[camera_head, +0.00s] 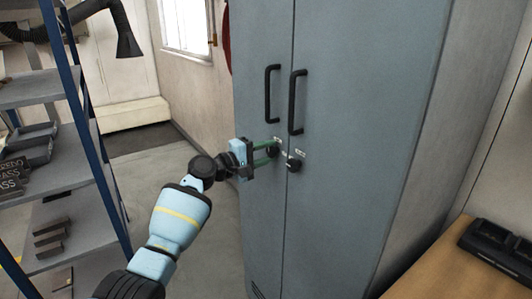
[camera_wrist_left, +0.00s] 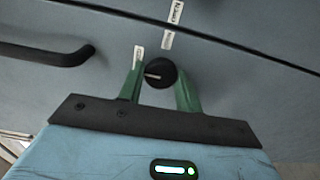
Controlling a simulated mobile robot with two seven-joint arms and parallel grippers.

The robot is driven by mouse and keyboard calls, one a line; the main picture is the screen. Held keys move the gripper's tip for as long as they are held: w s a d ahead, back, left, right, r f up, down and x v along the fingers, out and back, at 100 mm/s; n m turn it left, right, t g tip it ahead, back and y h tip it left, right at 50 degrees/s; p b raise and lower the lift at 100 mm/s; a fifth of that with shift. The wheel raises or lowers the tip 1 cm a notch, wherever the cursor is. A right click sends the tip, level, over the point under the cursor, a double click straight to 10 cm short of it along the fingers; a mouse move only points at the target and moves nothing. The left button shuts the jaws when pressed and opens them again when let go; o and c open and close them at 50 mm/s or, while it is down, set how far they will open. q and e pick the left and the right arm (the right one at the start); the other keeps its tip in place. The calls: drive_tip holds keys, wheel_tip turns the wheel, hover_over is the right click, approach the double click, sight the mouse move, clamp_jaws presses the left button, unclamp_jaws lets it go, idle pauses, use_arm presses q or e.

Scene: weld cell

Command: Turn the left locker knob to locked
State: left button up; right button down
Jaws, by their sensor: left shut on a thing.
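The grey locker (camera_head: 350,110) stands in the middle of the head view with two doors and two black knobs. The left locker knob (camera_head: 272,150) is on the left door, below its handle. My left gripper (camera_head: 268,152) reaches it from the left, its green fingers on either side of the knob and shut on it. In the left wrist view the round black knob (camera_wrist_left: 160,72) sits between the green fingertips, with a pale pointer line on its face. Small white labels (camera_wrist_left: 138,53) are beside it. The right knob (camera_head: 294,165) is free. My right gripper is not in view.
Two black vertical handles (camera_head: 272,94) are above the knobs. A blue-framed shelf rack (camera_head: 95,150) with trays stands at the left. A wooden bench (camera_head: 440,275) with a black device (camera_head: 500,250) is at the lower right. Floor between rack and locker is clear.

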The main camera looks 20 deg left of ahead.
use_arm(q)
drive_tip(key=o, duration=0.9)
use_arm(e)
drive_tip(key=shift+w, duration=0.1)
use_arm(q)
drive_tip(key=v, duration=0.7)
drive_tip(key=shift+s+a, duration=0.25)
drive_tip(key=shift+s, duration=0.05)
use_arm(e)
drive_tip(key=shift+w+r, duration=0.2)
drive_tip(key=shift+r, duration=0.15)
